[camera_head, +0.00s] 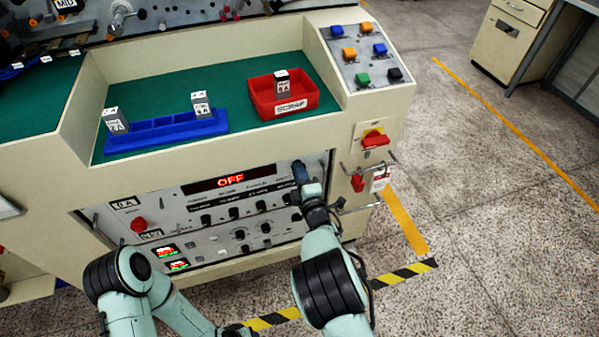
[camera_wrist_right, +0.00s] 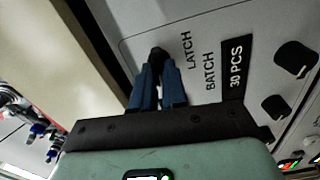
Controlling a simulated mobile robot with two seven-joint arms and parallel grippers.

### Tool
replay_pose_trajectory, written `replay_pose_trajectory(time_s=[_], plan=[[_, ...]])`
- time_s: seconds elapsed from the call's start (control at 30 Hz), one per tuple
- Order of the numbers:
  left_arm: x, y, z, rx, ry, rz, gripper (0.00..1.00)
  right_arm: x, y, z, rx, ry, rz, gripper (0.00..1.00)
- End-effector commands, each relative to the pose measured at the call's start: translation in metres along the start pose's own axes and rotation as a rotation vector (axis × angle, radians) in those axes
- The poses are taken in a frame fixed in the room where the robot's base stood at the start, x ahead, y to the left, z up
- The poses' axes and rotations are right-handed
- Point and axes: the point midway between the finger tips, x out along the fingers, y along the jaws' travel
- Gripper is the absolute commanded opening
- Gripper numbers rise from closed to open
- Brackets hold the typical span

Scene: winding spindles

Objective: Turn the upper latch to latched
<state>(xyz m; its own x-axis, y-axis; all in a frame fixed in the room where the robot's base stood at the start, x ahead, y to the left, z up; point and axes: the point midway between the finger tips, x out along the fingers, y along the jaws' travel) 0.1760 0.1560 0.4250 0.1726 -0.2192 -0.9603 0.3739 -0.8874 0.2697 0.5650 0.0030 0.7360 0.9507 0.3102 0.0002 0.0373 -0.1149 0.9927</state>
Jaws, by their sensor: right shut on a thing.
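My right gripper (camera_head: 303,172) is at the upper right of the control panel (camera_head: 180,220), under the machine's green-topped ledge. In the right wrist view its two blue fingers (camera_wrist_right: 158,85) are close together on a small black knob (camera_wrist_right: 157,52), with only the knob's end showing beyond them. The printed words LATCH and BATCH and a black 30 PCS label are beside this knob. The fingers hide most of it, so I cannot tell which way it is turned. My left arm shows at the bottom left in the head view, but its gripper is not visible.
A red display (camera_head: 230,181) reads OFF. Several black knobs lie below it. A blue rack (camera_head: 165,137) and red scrap bin (camera_head: 263,97) stand on the ledge.

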Motion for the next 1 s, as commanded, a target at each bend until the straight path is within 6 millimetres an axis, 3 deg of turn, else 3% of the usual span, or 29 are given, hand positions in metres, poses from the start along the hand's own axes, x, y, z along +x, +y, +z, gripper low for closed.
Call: replay_pose_trajectory(time_s=[0.3, 0.83, 0.87, 0.9, 0.93, 1.0], plan=[[-0.0016, 0.0006, 0.0024, 0.001, -0.007, 0.0, 0.43, -0.0003, -0.0008, 0.0025, -0.117, -0.005, -0.002, 0.0], [-0.0018, 0.0006, 0.0027, 0.0, -0.008, 0.0, 0.43, -0.0003, -0.0005, 0.0032, -0.14, -0.006, -0.001, 0.0], [-0.0018, 0.0006, 0.0027, 0.0, -0.008, 0.0, 0.43, -0.0003, -0.0005, 0.0032, -0.14, -0.006, -0.001, 0.19], [-0.0018, 0.0006, 0.0027, 0.0, -0.008, 0.0, 0.43, -0.0003, -0.0006, 0.0031, -0.14, -0.006, -0.001, 0.32], [-0.0018, 0.0006, 0.0026, 0.0, -0.008, 0.0, 0.43, -0.0003, -0.0006, 0.0029, -0.14, -0.006, -0.001, 0.38], [-0.0018, 0.0006, 0.0026, 0.0, -0.008, 0.0, 0.43, -0.0002, -0.0006, 0.0024, -0.139, -0.005, -0.001, 0.38]])
